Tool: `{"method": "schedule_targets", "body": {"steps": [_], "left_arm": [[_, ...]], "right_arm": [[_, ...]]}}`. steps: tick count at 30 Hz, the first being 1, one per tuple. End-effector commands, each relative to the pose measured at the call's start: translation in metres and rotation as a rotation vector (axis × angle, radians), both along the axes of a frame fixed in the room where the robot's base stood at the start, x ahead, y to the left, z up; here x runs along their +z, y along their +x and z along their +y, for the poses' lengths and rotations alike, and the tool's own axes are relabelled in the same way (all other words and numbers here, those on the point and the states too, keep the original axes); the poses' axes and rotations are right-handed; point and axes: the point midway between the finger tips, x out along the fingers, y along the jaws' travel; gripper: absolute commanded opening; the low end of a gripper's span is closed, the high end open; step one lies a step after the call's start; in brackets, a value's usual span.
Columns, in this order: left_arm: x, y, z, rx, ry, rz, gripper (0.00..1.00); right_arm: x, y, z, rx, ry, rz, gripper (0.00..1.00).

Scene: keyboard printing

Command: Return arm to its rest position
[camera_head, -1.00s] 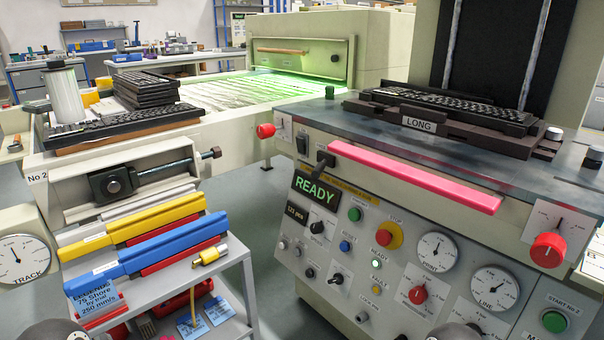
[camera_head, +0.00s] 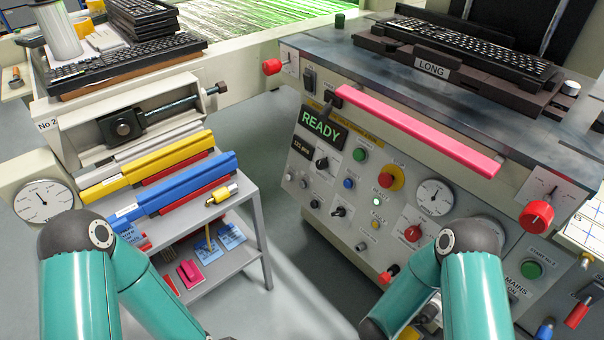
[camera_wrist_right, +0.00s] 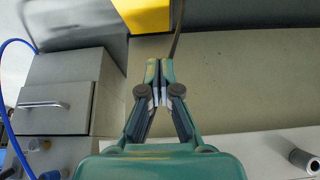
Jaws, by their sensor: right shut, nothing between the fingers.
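My right gripper (camera_wrist_right: 160,97) shows in the right wrist view with its fingertips together and nothing between them. Behind it lies a plain beige surface (camera_wrist_right: 235,85). In the head view my teal right arm (camera_head: 475,290) bends at a dark elbow joint in front of the machine panel, its lower link slanting down to the bottom edge. My left arm (camera_head: 80,295) bends likewise at the lower left, its link passing in front of the small cart.
The machine panel (camera_head: 335,185) with a READY display and pink bar (camera_head: 415,130) is ahead. A keyboard (camera_head: 470,45) sits on its top. The grey cart (camera_head: 255,210) carries yellow and blue bars. Open floor (camera_head: 290,270) lies between. A grey cabinet (camera_wrist_right: 60,95) shows beside the right gripper.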

Motion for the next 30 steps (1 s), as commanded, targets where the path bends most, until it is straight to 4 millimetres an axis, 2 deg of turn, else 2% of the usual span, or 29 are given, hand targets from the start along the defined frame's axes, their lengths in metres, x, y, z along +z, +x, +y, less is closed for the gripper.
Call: {"method": "schedule_targets", "body": {"steps": [1, 3, 11, 18, 21, 26, 28, 30], "left_arm": [[0.034, 0.0, 0.0, 0.0, 0.0, 0.0, 0.42], [0.061, 0.0, 0.0, 0.0, 0.0, -0.001, 0.42], [0.156, 0.0, 0.0, 0.0, 0.0, -0.001, 0.42], [0.24, 0.0, 0.0, 0.0, 0.0, -0.001, 0.42], [0.268, 0.0, 0.0, 0.0, 0.0, 0.0, 0.42], [0.299, 0.0, 0.0, 0.0, 0.0, 0.0, 0.42], [0.302, 0.001, 0.0, 0.0, 0.0, -0.001, 0.42], [0.294, 0.0, 0.0, 0.0, 0.0, 0.0, 0.42]], "right_arm": [[0.037, 0.002, -0.003, 0.0, 0.003, -0.007, 0.0], [0.068, 0.003, -0.005, 0.01, 0.011, -0.012, 0.0], [0.175, 0.002, 0.002, 0.108, 0.092, -0.014, 0.0], [0.271, -0.01, 0.025, 0.271, 0.213, 0.015, 0.0], [0.304, -0.021, 0.038, 0.355, 0.271, 0.038, 0.0], [0.345, -0.045, 0.062, 0.512, 0.369, 0.092, 0.0], [0.352, -0.063, 0.076, 0.602, 0.42, 0.131, 0.0], [0.347, -0.079, 0.087, 0.677, 0.462, 0.169, 0.0]]}}
